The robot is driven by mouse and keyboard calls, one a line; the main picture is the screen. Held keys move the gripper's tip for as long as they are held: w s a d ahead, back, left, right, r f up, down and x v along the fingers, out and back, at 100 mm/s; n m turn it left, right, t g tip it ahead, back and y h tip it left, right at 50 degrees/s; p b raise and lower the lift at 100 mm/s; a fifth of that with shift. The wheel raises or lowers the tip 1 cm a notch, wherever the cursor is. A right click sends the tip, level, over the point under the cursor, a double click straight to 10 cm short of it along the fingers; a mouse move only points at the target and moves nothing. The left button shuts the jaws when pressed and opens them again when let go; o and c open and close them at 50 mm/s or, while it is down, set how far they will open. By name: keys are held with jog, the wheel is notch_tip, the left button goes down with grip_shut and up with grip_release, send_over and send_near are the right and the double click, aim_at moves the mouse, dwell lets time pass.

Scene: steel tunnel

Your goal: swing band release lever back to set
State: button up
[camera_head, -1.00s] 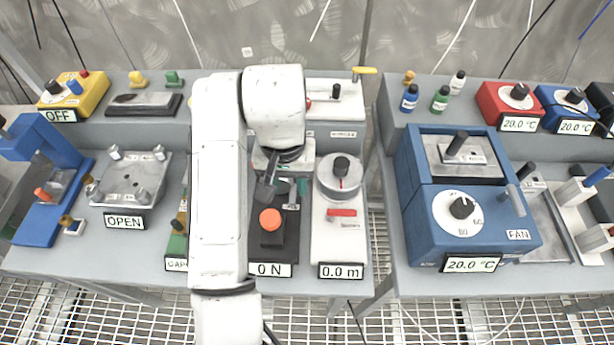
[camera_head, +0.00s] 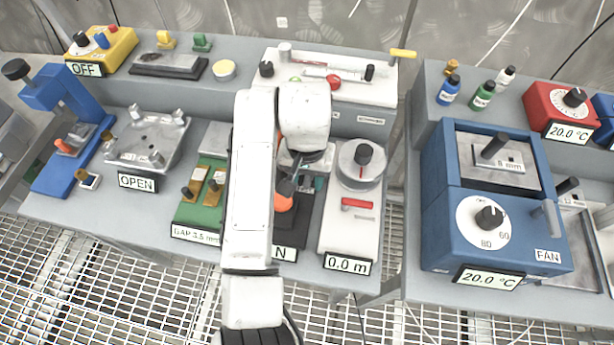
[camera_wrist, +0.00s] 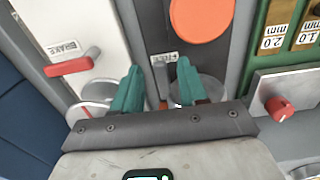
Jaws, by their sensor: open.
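The black force unit (camera_head: 305,226) with the "N" display stands on the front bench, partly behind my arm. Its orange round knob (camera_head: 283,203) also shows in the wrist view (camera_wrist: 202,18). In the wrist view a small brown lever (camera_wrist: 161,76) stands beside a small white label (camera_wrist: 164,58), too small to read surely; I take it as the band release lever. My gripper (camera_wrist: 158,85) is open, its teal fingers on either side of this lever, with no clear contact. In the head view my arm hides most of the gripper and the lever.
The white "0.0 m" unit (camera_head: 349,228) with a red brake lever (camera_wrist: 68,66) stands close beside. The green gap unit (camera_head: 200,203) is on the other side. A white unit with a red knob (camera_head: 333,82) stands on the raised shelf behind.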

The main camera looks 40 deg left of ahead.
jog(key=shift+f, duration=0.35)
jog(key=shift+c, duration=0.3)
grip_shut()
